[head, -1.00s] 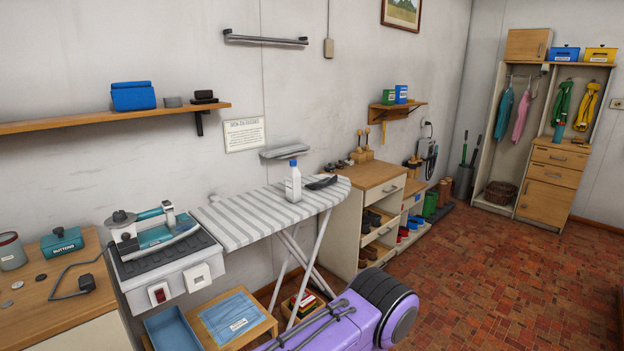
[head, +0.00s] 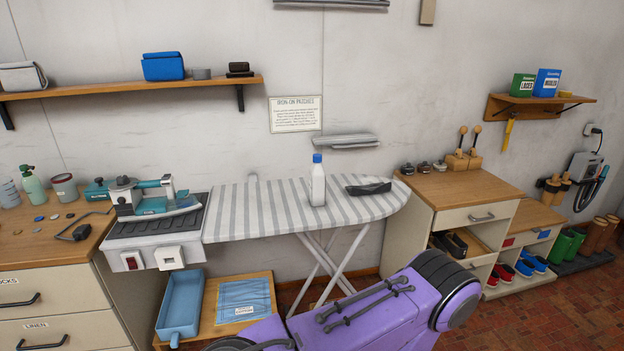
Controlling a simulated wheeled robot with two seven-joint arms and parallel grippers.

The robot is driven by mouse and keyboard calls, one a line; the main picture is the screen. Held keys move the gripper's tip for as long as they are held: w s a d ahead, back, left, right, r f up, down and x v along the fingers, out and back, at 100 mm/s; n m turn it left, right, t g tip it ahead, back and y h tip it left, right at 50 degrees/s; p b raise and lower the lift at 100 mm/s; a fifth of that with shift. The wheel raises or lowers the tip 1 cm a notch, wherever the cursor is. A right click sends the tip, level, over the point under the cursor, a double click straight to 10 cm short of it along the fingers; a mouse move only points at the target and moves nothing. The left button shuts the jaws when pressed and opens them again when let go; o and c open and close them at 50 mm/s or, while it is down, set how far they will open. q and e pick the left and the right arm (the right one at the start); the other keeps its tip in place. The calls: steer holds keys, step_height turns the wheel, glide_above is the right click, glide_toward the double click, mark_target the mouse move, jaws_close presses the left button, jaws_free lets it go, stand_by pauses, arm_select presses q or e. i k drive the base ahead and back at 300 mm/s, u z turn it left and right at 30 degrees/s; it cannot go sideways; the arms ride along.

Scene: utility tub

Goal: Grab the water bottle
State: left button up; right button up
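The water bottle (head: 318,186) is white with a blue cap. It stands upright on the grey-and-white striped ironing board (head: 262,208), near the middle of the picture. Its front faces me with nothing in front of it. A dark flat object (head: 369,188) lies on the board just to its right. Neither of my grippers is in the head view.
A teal iron (head: 153,198) rests on the stand at the board's left end. Wooden drawers (head: 470,188) stand right of the board. A wall shelf (head: 130,88) hangs above left. Below are a blue tray (head: 181,304) and a low wooden table (head: 262,280).

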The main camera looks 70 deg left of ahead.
mark_target(317, 174)
steer(key=u, duration=0.7)
steer(key=i, duration=1)
steer(key=u, duration=1)
